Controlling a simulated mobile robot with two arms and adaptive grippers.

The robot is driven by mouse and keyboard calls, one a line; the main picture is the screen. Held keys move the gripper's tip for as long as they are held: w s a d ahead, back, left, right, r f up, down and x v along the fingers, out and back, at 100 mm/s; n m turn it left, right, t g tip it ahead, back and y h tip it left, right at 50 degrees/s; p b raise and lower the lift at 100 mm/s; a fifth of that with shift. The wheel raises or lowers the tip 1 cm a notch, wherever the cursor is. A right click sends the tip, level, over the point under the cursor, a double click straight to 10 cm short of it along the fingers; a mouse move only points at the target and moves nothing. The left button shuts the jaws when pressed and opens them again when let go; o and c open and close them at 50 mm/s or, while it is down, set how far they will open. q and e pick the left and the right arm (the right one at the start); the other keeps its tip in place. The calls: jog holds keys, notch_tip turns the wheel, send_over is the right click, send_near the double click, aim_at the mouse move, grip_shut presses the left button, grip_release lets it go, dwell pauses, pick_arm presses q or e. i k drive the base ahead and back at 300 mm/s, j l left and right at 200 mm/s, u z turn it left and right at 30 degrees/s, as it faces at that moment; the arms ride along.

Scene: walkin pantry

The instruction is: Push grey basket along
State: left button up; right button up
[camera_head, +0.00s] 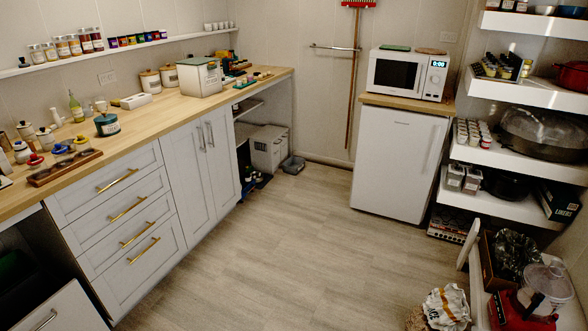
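Neither of my grippers is in view. I cannot clearly identify a grey basket. A small grey open container (292,165) sits on the floor by the far end of the counter, near the back wall, and is too small to tell if it is a basket. A pale grey box-like bin (268,149) stands beside it under the counter end.
The wooden floor (265,245) is clear in the middle. A drawered counter (122,207) runs along the left. A white fridge (400,165) with a microwave (408,73) above stands at the back. Shelves line the right; a paper sack (446,307) and red food processor (522,310) are at lower right.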

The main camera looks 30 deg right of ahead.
aim_at(293, 164)
jog(key=i+z, duration=1.2)
jog(key=i, duration=1.5)
jog(key=i+u, duration=0.1)
jog(key=i, duration=0.65)
jog(key=i+l, duration=0.2)
jog(key=i, duration=0.55)
jog(key=i+u, duration=0.4)
jog(key=i, duration=0.15)
jog(key=i+u, duration=0.4)
jog(key=i+l, duration=0.05)
jog(key=i, duration=0.05)
